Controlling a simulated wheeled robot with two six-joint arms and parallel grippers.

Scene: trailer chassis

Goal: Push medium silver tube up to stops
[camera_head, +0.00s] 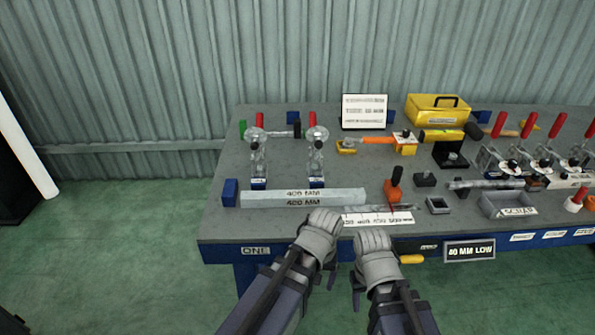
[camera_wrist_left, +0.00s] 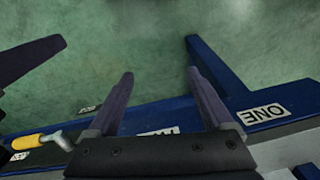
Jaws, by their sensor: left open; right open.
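A long silver tube (camera_head: 265,198) marked 400 MM lies flat along the front left of the grey table (camera_head: 222,222). Its left end is close to a small blue block (camera_head: 230,191), possibly a stop. My left gripper (camera_head: 325,220) is at the table's front edge, just in front of the tube's right end; I cannot tell if it touches. In the left wrist view its two fingers (camera_wrist_left: 160,75) are spread with nothing between them. My right gripper (camera_head: 373,242) is beside it to the right, at the front edge by a white ruler-like strip (camera_head: 385,219).
Two upright clamps with red handles (camera_head: 259,150) (camera_head: 316,155) stand behind the tube. A dark red-orange clamp (camera_head: 393,190), a grey bin (camera_head: 503,204) and more clamps are on the right. A yellow toolbox (camera_head: 437,110) stands at the back.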

